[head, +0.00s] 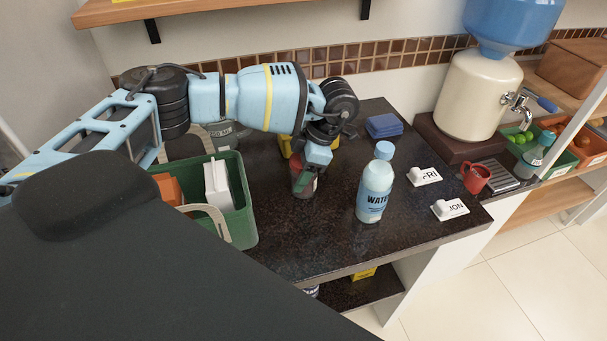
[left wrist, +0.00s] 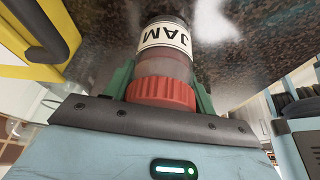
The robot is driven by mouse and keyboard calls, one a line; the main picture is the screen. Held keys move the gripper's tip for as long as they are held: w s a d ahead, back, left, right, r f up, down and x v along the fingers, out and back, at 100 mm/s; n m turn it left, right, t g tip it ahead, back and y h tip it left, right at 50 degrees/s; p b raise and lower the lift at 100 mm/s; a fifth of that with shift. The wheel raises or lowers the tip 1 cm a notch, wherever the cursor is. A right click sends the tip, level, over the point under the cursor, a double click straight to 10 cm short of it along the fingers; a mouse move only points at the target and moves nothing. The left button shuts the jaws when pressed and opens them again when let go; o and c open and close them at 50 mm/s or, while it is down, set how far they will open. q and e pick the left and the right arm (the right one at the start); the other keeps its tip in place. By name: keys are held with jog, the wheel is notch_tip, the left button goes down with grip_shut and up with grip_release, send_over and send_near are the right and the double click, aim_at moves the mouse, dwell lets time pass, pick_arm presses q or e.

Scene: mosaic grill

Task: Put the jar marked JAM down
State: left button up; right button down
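The jar marked JAM (left wrist: 163,62) has a red lid and a white label and fills the middle of the left wrist view. The green fingers of my left gripper (left wrist: 162,90) are on both sides of it at the lid end, closed on it. In the head view the jar (head: 304,184) shows below my left gripper (head: 308,165), over the dark countertop (head: 310,240). I cannot tell whether its base touches the counter. My right gripper is not in view.
A water bottle (head: 375,185) stands right of the jar. A green crate (head: 240,225) stands to the left. Something yellow (head: 287,146) is close behind the jar. The counter's front middle is clear.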

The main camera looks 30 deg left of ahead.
pick_arm(q)
jog(key=c, duration=0.6)
notch_tip(320, 180, up, 10)
jog(key=shift+r, duration=0.1)
jog(key=shift+c, duration=0.2)
